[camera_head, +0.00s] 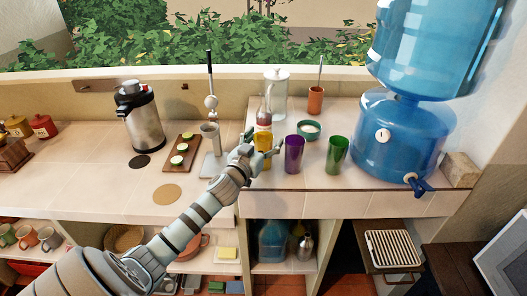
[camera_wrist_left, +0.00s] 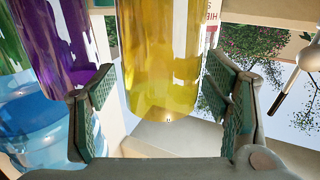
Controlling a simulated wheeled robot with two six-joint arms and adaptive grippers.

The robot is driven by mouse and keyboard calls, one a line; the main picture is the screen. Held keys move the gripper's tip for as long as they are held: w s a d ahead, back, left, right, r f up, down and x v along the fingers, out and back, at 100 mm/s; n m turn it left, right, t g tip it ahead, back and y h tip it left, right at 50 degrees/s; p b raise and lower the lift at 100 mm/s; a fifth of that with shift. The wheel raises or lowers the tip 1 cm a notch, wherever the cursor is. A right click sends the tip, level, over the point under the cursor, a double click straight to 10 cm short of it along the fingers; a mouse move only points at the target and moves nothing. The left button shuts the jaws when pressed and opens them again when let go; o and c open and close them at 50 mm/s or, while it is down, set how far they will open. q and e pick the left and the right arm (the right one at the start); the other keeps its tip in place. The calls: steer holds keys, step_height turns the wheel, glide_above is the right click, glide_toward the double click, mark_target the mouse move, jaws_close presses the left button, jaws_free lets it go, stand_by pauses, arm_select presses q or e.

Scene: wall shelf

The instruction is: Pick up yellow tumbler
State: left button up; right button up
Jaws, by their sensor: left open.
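The yellow tumbler (camera_head: 264,139) stands on the raised tiled counter, partly hidden behind my left gripper (camera_head: 262,156). In the left wrist view the yellow tumbler (camera_wrist_left: 162,60) is large and upright in the picture, between the two green-padded fingers of my left gripper (camera_wrist_left: 165,112). The fingers are open, with a gap on each side of the tumbler. A purple tumbler (camera_head: 294,154) stands just right of it, and it also shows close beside the left finger in the wrist view (camera_wrist_left: 55,45). My right gripper is not in view.
A green tumbler (camera_head: 337,155) stands right of the purple one. A bottle (camera_head: 264,114) and a green bowl (camera_head: 308,130) stand behind. A metal lever press (camera_head: 210,137) is to the left, and a blue water dispenser (camera_head: 404,140) is at the right.

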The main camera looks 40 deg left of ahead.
arm_select(q)
steer(key=shift+s, duration=0.1)
steer(key=c, duration=1.6)
jaws_close()
